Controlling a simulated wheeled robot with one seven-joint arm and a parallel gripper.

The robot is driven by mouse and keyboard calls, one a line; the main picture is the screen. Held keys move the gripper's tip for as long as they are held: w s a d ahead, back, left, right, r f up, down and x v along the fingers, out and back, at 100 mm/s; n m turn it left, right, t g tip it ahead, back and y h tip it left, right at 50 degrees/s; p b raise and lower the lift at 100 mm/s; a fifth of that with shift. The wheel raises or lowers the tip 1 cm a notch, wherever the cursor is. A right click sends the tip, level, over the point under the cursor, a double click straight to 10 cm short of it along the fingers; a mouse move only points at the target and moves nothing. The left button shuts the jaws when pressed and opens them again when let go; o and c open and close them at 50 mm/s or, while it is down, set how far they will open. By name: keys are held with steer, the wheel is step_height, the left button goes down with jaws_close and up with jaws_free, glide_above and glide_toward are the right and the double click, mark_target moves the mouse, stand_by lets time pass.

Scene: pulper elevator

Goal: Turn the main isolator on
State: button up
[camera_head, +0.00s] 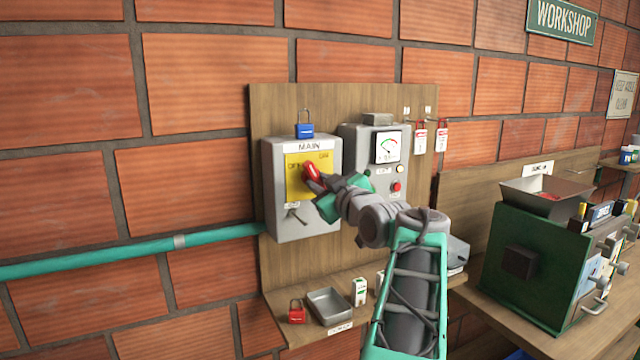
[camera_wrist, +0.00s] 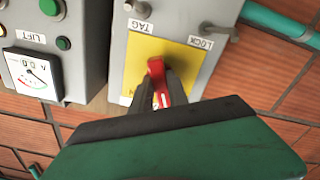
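The main isolator is a grey box (camera_head: 271,190) on a wooden backboard, labelled MAIN, with a yellow plate (camera_head: 295,187) and a red rotary handle (camera_head: 311,171). The handle leans in the head view; the small position words beside it are hard to read. My gripper (camera_head: 318,180) is at the handle, coming from the right. In the wrist view the red handle (camera_wrist: 157,72) stands between my two dark fingers (camera_wrist: 160,88), which appear closed on its sides. My gripper's green body hides the lower part of the plate there.
A blue padlock (camera_head: 304,130) hangs above the box. To its right is the lift box with a gauge (camera_head: 388,147) and buttons. Red tags (camera_head: 420,138) hang on hooks. A shelf below holds a red padlock (camera_head: 297,311) and metal tray (camera_head: 330,306). A green machine (camera_head: 530,265) stands right.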

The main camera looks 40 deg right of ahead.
jaws_close()
steer(key=shift+f, duration=0.1)
steer(key=m+b, duration=0.2)
steer(key=m, duration=0.3)
steer(key=shift+a+m+b, duration=0.1)
steer(key=shift+m+b, duration=0.2)
steer(key=shift+b, duration=0.1)
steer(key=o, duration=0.5)
jaws_free()
steer(key=shift+o, duration=0.2)
